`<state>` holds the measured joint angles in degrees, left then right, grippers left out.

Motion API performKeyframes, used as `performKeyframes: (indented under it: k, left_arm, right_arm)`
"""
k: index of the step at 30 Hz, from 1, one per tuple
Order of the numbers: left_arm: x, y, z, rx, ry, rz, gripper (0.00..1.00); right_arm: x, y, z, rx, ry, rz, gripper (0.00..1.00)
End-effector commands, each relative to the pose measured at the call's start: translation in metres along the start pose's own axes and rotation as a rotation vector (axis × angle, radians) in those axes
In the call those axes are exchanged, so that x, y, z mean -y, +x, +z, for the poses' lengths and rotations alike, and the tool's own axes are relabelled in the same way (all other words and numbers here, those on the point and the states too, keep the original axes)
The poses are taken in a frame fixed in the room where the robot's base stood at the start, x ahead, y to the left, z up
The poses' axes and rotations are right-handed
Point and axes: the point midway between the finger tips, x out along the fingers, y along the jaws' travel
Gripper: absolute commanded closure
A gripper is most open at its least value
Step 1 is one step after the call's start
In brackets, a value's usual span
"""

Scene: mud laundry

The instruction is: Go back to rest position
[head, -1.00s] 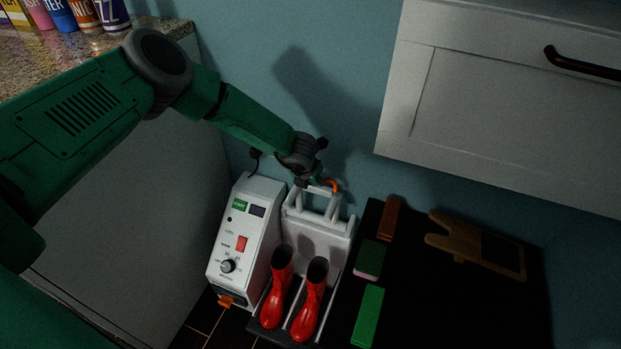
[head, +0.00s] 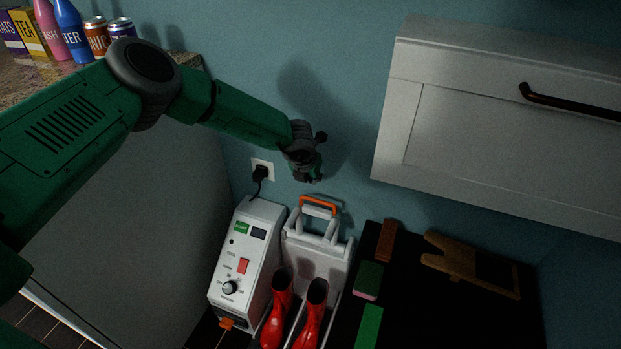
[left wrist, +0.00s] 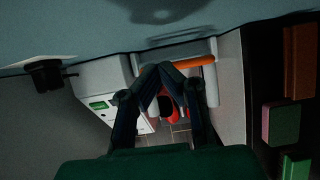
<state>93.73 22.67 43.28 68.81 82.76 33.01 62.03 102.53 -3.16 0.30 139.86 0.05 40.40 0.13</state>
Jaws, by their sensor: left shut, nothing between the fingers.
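My left gripper (head: 312,178) is shut and empty, hanging above the white boot dryer (head: 318,258) near the blue wall. In the left wrist view its two fingers (left wrist: 163,68) meet at the tips. The dryer's orange handle (head: 318,206) is below and apart from the gripper in the head view. It also shows behind the fingertips in the left wrist view (left wrist: 194,63). Two red boots (head: 278,312) stand upright on the dryer, their lower parts cut off in the head view. My right gripper is not in view.
A white control box (head: 245,260) stands left of the dryer, plugged into a wall outlet (head: 262,169). A white cabinet (head: 490,130) hangs upper right. Bottles and cans (head: 95,38) stand on the counter.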

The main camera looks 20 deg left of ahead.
Motion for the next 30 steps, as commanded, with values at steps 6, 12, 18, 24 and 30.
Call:
performKeyframes:
  k: [6,12,18,24,30]
  left_arm:
    - [0.003,-0.002,0.002,0.000,0.003,0.001,1.00]
    - [0.000,-0.001,0.001,-0.002,0.001,-0.002,1.00]
    - [0.004,0.000,-0.007,-0.008,0.052,0.000,1.00]
    - [0.047,-0.002,-0.094,-0.064,0.695,0.034,1.00]
    - [0.059,-0.034,-0.240,-0.125,1.768,-0.023,1.00]
  right_arm:
    - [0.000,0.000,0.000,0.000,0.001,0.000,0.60]
    - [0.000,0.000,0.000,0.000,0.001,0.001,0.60]
    - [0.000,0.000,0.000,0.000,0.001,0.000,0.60]
    - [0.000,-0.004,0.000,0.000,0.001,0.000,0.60]
    - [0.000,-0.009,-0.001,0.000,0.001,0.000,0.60]
